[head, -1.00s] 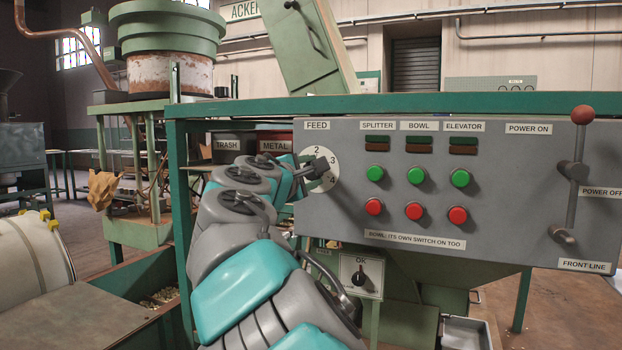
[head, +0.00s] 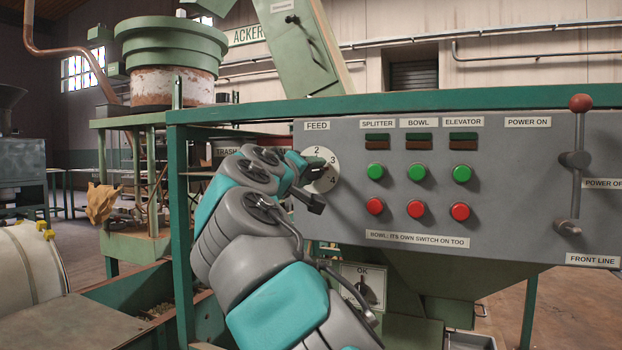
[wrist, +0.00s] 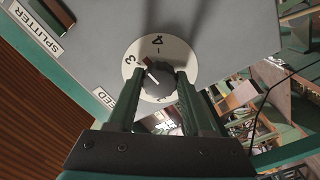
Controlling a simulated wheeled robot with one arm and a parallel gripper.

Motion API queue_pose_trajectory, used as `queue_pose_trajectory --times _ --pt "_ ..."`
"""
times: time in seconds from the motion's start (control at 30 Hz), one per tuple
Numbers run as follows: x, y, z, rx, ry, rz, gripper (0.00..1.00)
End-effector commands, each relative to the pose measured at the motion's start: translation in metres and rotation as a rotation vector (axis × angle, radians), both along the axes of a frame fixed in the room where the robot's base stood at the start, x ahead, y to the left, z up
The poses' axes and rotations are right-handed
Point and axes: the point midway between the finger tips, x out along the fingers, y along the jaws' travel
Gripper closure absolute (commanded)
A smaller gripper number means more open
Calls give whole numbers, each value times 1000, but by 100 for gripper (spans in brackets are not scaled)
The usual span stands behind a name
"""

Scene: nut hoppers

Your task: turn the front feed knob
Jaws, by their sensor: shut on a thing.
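The feed knob is a dark round knob (wrist: 158,80) with a pointer line, on a white numbered dial (wrist: 180,52) in the wrist view. In the head view the dial (head: 328,180) sits under the FEED label on the grey panel, and my arm hides part of it. My gripper (wrist: 160,88) is shut on the knob, one finger on each side. In the wrist view the pointer lies towards the 3 side of the dial.
The grey panel (head: 520,185) carries green and red buttons right of the dial and a red-balled lever (head: 578,150) at the far right. A green frame post (head: 180,230) stands left of my arm.

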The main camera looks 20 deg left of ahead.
Motion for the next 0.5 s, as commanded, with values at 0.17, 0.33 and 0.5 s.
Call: queue_pose_trajectory --times 0.17,0.33,0.5 --pt "2 1 -4 168 -10 0 100" --pt "1 1 -4 321 -20 0 100" --pt "2 2 -4 452 -30 0 100"
